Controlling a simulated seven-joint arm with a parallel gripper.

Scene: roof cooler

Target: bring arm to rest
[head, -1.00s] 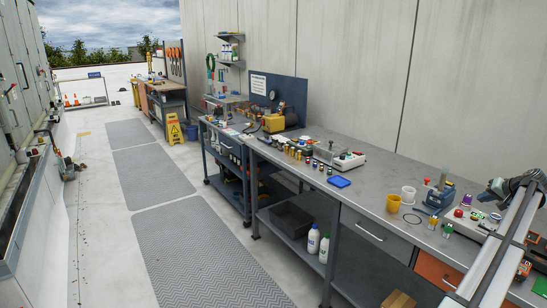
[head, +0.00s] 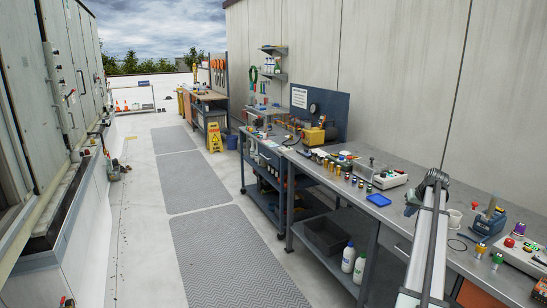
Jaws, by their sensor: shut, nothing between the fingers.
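My arm (head: 428,240) rises from the bottom edge of the head view, right of the middle, up to a dark joint (head: 437,180) in front of the workbench. A small dark part sticks out to the left just below that joint. I cannot make out any gripper fingers in this view. Nothing held by the arm shows.
The grey workbench (head: 385,212) runs along the wall at right. It bears a blue tray (head: 379,200), a white control box (head: 380,175), small jars and a blue device (head: 489,222). A yellow floor sign (head: 214,137) stands farther back. The matted aisle (head: 200,185) at left is clear.

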